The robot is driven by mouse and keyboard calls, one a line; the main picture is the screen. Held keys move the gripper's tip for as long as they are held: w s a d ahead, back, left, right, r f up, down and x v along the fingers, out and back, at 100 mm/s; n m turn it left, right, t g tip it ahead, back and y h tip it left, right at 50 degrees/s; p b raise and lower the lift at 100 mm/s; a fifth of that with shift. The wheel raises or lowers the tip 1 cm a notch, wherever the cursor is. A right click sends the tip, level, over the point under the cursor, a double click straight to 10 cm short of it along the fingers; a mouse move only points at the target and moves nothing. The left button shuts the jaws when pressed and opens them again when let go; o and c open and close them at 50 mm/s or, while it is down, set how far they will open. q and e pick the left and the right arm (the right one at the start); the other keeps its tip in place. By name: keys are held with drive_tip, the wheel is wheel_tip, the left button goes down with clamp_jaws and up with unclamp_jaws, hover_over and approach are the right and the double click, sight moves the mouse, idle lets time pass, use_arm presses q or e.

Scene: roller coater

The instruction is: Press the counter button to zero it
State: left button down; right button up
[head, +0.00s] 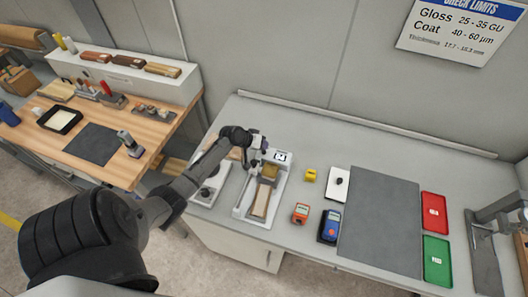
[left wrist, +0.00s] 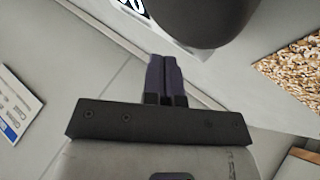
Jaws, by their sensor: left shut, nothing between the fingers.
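A white tester frame (head: 246,205) stands on the grey bench, with a tan block and a wooden strip (head: 261,202) in it. A white counter panel (head: 282,157) with dark marks is at its back; a corner of a white panel with dark marks (left wrist: 134,5) shows at the top of the left wrist view. My left gripper (head: 262,146) is just left of the counter panel in the head view. Its fingers (left wrist: 165,72) are together and empty. I cannot tell whether they touch anything. No separate counter button can be made out.
Right of the tester are a yellow block (head: 310,175), an orange device (head: 300,213), a blue device (head: 330,226) and a grey mat (head: 380,220). Red (head: 434,213) and green (head: 437,260) trays lie farther right. A large dark rounded shape (left wrist: 205,15) fills the wrist view's top.

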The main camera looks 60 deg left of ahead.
use_arm(q)
drive_tip(key=shift+f, duration=0.15)
idle(0.5)
drive_tip(key=shift+f, duration=0.3)
drive_tip(key=shift+f+b, duration=0.4)
drive_tip(key=shift+b, duration=0.1)
idle(0.6)
idle(0.4)
drive_tip(key=shift+r+p, duration=0.35)
drive_tip(key=shift+p, duration=0.05)
drive_tip(key=shift+r+p, duration=0.5)
